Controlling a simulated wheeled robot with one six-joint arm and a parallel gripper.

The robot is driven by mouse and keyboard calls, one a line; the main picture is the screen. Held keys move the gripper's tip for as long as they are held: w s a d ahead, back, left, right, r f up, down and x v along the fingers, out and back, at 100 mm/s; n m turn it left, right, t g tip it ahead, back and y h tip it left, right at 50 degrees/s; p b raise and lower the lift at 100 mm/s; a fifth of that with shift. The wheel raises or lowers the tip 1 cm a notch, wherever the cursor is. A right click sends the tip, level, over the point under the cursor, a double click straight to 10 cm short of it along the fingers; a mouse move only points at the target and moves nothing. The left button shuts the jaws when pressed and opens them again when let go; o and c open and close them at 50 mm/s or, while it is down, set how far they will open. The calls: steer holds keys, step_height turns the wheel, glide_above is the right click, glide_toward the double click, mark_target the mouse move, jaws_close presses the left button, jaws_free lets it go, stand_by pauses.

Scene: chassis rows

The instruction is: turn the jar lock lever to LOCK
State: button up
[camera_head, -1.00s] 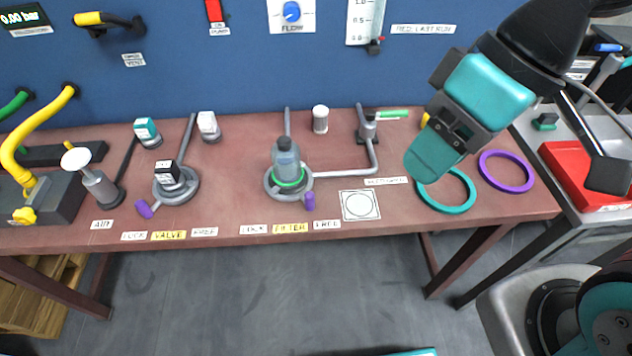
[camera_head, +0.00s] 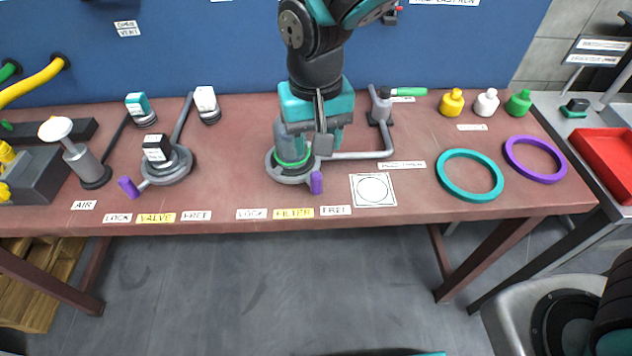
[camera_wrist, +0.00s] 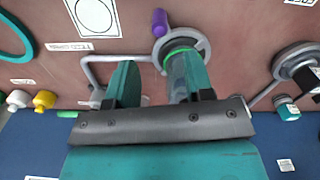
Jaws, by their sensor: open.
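The filter jar (camera_head: 291,156) stands in a round grey base (camera_head: 283,177) with a green ring, behind the LOCK (camera_head: 252,213), FILTER (camera_head: 294,213) and FREE (camera_head: 336,210) labels. Its lever has a purple knob (camera_head: 316,183) at the front right of the base, toward the FREE side. The knob also shows in the wrist view (camera_wrist: 160,22), ahead of the fingers. My gripper (camera_head: 316,142) is open at the jar, partly hiding it.
A grey pipe (camera_head: 365,154) runs right from the filter to a green-handled valve (camera_head: 383,105). The VALVE unit (camera_head: 166,165), with its own purple lever knob (camera_head: 128,187), stands left. Teal (camera_head: 470,193) and purple (camera_head: 536,176) rings lie right. The front bench strip is mostly clear.

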mark_target(316, 174)
step_height(316, 174, down, 11)
steer(key=shift+f, duration=0.1)
stand_by(0.3)
